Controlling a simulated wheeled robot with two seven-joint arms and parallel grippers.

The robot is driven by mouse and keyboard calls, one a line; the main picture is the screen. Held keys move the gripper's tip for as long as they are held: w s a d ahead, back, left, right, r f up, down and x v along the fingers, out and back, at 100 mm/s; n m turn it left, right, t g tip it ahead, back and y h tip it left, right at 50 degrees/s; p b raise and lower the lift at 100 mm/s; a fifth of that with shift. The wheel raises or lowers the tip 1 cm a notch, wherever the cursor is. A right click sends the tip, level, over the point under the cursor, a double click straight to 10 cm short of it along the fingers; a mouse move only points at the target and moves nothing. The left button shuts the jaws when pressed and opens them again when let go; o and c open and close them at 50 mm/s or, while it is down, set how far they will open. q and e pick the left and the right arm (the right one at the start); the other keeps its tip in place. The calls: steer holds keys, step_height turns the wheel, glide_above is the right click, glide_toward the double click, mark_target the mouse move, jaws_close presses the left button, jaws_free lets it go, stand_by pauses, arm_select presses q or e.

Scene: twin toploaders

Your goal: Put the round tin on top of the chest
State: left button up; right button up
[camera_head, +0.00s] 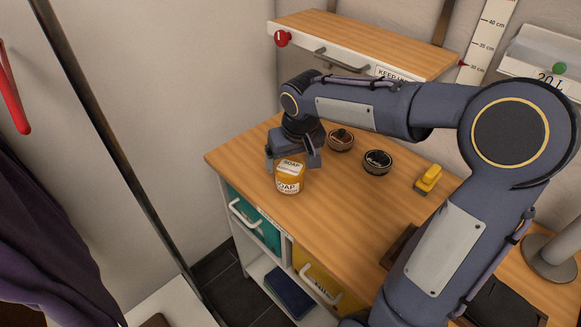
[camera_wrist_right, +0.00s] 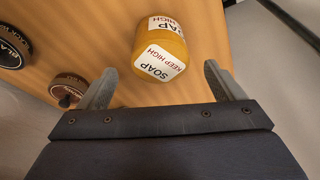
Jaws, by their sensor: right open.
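A round yellow tin with white SOAP labels (camera_head: 289,182) stands on the wooden worktop (camera_head: 330,205), near its front left edge. My right gripper (camera_head: 292,160) is open above and behind it. In the right wrist view the soap tin (camera_wrist_right: 162,50) lies just ahead of the open fingers (camera_wrist_right: 160,80), with nothing held. Two other low round tins stand to the right, a brown one (camera_head: 341,139) and a black one (camera_head: 377,161). What seems to be the chest (camera_head: 365,42), with a wooden top and white front, is at the back; its top is bare. My left gripper is out of view.
A yellow brush-like object (camera_head: 428,179) lies on the worktop at right. Teal (camera_head: 252,223) and yellow (camera_head: 315,283) drawers with white handles are below its front edge. A red knob (camera_head: 282,38) projects from the chest front. My right arm spans the worktop.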

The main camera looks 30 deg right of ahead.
steer(key=v, duration=0.5)
steer(key=shift+r, duration=0.2)
steer(key=s+a+f+t+y, duration=0.1)
steer(key=s+a+f+y, duration=0.1)
steer(key=s, duration=0.8)
steer(key=s+a+f+t+y, duration=0.1)
steer(key=s+a+f+y, duration=0.1)
steer(key=s, duration=0.9)
steer(key=shift+a+f, duration=0.55)
steer(key=shift+a, duration=0.35)
steer(key=shift+r+p, duration=0.75)
steer(key=shift+p, duration=0.15)
